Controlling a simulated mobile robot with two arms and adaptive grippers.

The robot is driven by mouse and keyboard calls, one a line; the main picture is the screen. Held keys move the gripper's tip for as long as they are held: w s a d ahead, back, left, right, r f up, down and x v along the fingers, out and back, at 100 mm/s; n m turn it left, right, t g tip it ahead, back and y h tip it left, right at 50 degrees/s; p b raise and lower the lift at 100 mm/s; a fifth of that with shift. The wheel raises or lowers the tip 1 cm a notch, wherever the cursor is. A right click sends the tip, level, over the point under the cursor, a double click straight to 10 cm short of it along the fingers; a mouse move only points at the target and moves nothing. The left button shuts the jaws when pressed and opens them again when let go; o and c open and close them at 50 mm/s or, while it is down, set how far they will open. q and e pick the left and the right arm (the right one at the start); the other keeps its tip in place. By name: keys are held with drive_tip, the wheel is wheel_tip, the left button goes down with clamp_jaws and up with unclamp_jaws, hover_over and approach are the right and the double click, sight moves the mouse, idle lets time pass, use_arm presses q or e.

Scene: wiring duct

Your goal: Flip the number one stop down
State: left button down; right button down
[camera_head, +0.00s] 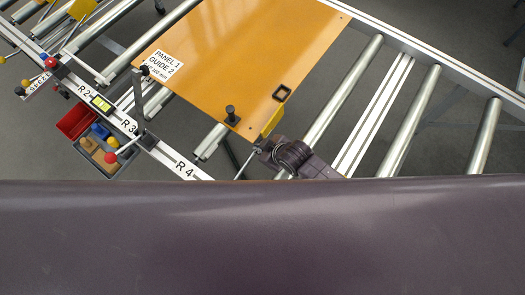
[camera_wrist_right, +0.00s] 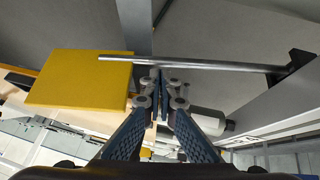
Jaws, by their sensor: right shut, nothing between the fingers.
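A yellow plate (camera_head: 272,120) sits at the near right edge of the orange panel (camera_head: 230,65); it also shows large at the left of the right wrist view (camera_wrist_right: 80,78). A thin metal rod (camera_wrist_right: 190,62) runs from the yellow plate to a dark bracket on the right. My right gripper (camera_wrist_right: 160,72) is shut and empty, its tips close below the rod; I cannot tell whether they touch it. In the head view my right wrist is beside the plate and its fingertips are unclear. No number one marking is readable on the plate. My left gripper is not in view.
The panel lies over metal rollers (camera_head: 405,120) in a rail frame. My purple arm covers the lower head view.

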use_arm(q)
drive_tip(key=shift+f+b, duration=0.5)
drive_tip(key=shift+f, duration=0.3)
use_arm(e)
drive_tip(key=shift+w+a+f, duration=0.25)
drive_tip(key=shift+w+f, duration=0.05)
drive_tip(key=shift+f, duration=0.25)
